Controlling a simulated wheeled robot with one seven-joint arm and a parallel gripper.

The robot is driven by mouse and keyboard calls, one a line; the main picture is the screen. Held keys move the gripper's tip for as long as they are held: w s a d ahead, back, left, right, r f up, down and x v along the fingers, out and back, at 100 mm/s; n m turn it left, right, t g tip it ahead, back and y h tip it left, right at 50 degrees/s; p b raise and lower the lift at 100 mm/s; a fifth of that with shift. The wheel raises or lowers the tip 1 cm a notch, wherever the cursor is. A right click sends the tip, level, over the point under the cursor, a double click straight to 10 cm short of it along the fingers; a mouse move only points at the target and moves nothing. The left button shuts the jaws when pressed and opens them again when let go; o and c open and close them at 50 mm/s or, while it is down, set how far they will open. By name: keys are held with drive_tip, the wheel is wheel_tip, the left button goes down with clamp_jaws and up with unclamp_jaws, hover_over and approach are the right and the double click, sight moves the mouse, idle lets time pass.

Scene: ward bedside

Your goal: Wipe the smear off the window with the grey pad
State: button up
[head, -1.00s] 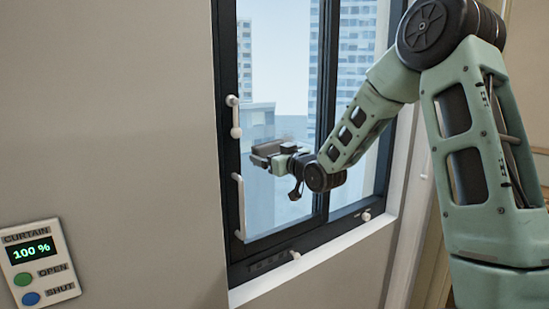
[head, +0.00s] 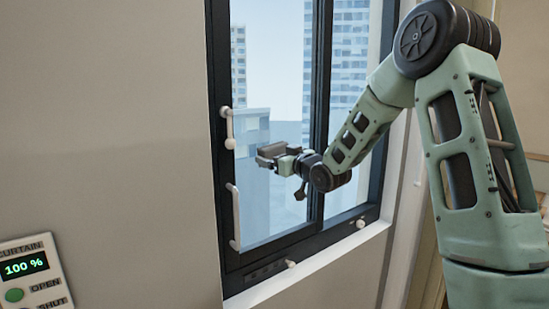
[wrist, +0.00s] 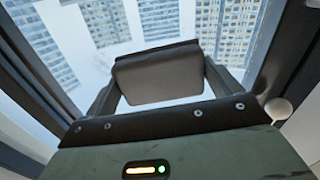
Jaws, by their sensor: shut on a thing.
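The grey pad (wrist: 158,75) is a dark block held crosswise between the two fingers of my gripper (wrist: 162,92) in the wrist view. In the head view my gripper (head: 281,159) holds the pad (head: 268,149) in front of the left pane of the window (head: 265,215). I cannot tell whether the pad touches the glass. I cannot make out a clear smear on the glass in either view; the pad and arm cover part of the pane.
The dark window frame (head: 219,205) has two white handles, upper (head: 229,128) and lower (head: 235,218), left of the pad. A white sill (head: 310,268) runs below. A curtain panel (head: 30,272) reading 100 % is on the wall at lower left.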

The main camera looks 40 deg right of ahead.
drive_tip(key=shift+w+d+r, duration=0.1)
drive_tip(key=shift+w+d, duration=0.05)
drive_tip(key=shift+d, duration=2)
drive_tip(key=d, duration=0.5)
drive_tip(key=shift+w, duration=0.15)
drive_tip(key=shift+a+b, duration=0.5)
drive_tip(key=shift+a, duration=1.15)
drive_tip(key=shift+c, duration=0.3)
drive_tip(key=shift+s+a+f+b, duration=0.1)
drive_tip(key=shift+a+b, duration=1.15)
drive_tip(key=shift+a, duration=0.9)
drive_tip(key=shift+s+a+f+b, duration=0.1)
drive_tip(key=shift+a+b, duration=1.1)
drive_tip(key=shift+a, duration=0.9)
drive_tip(key=shift+a+b, duration=0.35)
drive_tip(key=shift+a, duration=0.3)
drive_tip(key=shift+r, duration=0.1)
